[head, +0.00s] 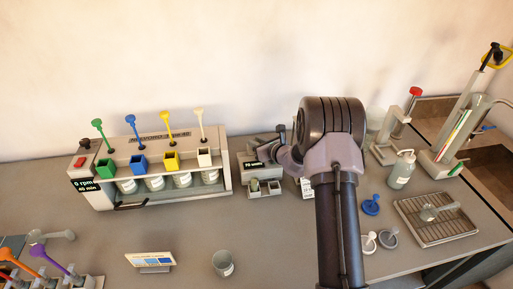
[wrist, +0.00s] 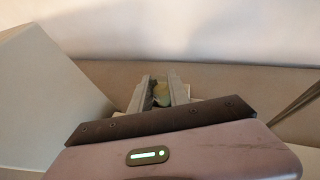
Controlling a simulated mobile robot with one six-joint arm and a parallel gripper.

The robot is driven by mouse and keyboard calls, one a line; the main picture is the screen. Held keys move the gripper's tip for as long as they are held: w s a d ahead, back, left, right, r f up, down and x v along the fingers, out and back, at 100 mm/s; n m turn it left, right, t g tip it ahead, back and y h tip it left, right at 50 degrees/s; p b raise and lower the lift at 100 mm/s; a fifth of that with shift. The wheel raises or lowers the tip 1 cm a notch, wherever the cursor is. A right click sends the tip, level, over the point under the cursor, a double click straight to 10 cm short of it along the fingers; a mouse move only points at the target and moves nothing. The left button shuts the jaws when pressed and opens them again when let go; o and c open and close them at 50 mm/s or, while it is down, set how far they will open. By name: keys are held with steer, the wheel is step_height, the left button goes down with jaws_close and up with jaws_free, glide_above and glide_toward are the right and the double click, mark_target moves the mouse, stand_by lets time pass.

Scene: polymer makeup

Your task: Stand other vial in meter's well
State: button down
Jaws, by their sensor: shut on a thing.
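The meter (head: 247,161) is a grey box with a small dark display, left of my arm in the head view. Two small square holders stand at its front, and a small pale greenish vial (head: 254,184) appears to stand in the left one. In the wrist view my gripper (wrist: 160,95) is shut on a small yellow-green vial (wrist: 162,93), held between the two grey fingers. The vial's lower part is hidden.
A rack (head: 218,189) with several jars and coloured scoops stands left of the meter. A grey cup (head: 223,263) and a small card stand (head: 150,258) are in front. A large pale block (wrist: 45,100) fills the wrist view's left.

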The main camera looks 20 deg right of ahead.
steer(key=shift+f, duration=0.15)
steer(key=shift+f, duration=0.15)
steer(key=c, duration=1.3)
jaws_free()
steer(key=shift+o, duration=0.2)
